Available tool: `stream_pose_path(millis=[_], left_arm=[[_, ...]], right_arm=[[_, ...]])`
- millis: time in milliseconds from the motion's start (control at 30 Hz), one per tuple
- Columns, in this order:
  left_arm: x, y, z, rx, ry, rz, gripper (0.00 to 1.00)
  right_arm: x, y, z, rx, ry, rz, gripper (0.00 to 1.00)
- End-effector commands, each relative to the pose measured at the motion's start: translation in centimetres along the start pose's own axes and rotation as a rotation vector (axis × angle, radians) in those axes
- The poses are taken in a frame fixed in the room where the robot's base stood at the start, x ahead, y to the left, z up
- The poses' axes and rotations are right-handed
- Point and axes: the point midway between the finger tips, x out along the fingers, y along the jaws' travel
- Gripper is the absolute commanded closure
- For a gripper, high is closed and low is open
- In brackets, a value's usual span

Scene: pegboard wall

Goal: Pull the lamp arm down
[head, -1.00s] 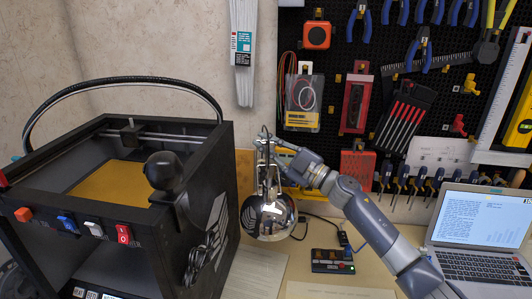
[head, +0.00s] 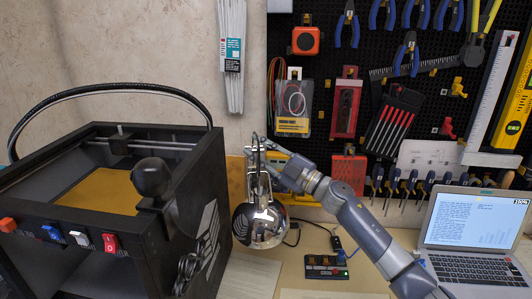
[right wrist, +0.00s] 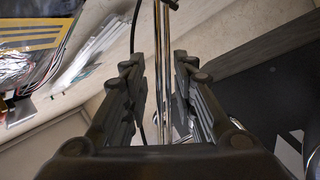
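The desk lamp has a shiny chrome head (head: 260,224) that hangs beside the black printer in the head view. Its thin chrome lamp arm (right wrist: 166,60) runs up between the fingers of my right gripper in the right wrist view. My right gripper (right wrist: 157,75) is open around the rods, with a gap visible on the left finger's side. The rods lie closer to the right finger, and I cannot tell whether they touch it. In the head view my right gripper (head: 264,150) is at the lamp arm, just above the lamp head.
A black 3D printer (head: 205,215) with an arched cable stands close on the left. A pegboard (head: 350,60) with tools is behind. A laptop (head: 475,225) stands on the right. A small black box (head: 326,268) lies on the desk near the lamp.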

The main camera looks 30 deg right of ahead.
Motion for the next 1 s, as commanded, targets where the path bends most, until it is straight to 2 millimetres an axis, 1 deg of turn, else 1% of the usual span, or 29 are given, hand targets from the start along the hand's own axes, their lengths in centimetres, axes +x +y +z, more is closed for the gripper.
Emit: stream_pose_path(millis=[167, 500, 700, 833, 1000], left_arm=[[0.0, 0.0, 0.0, 0.0, 0.0, 0.0, 0.6], [0.0, 0.1, -0.1, 0.0, 0.001, 0.001, 0.6], [0.0, 0.1, -0.1, 0.0, 0.001, 0.001, 0.6], [0.0, 0.1, -0.1, -0.001, 0.001, 0.001, 0.6], [0.0, 0.1, -0.1, 0.0, 0.001, 0.001, 0.6]], right_arm=[[-1.5, -0.1, 0.1, -0.001, -0.003, -0.003, 0.74], [-7.4, -0.1, 0.1, 0.001, -0.004, -0.003, 0.74], [-10.3, 0.0, 0.1, 0.0, -0.004, 0.0, 0.74], [-11.5, 0.1, 0.1, -0.001, -0.003, 0.001, 0.74], [-12.0, 0.2, 0.1, -0.003, -0.002, 0.002, 0.74]])
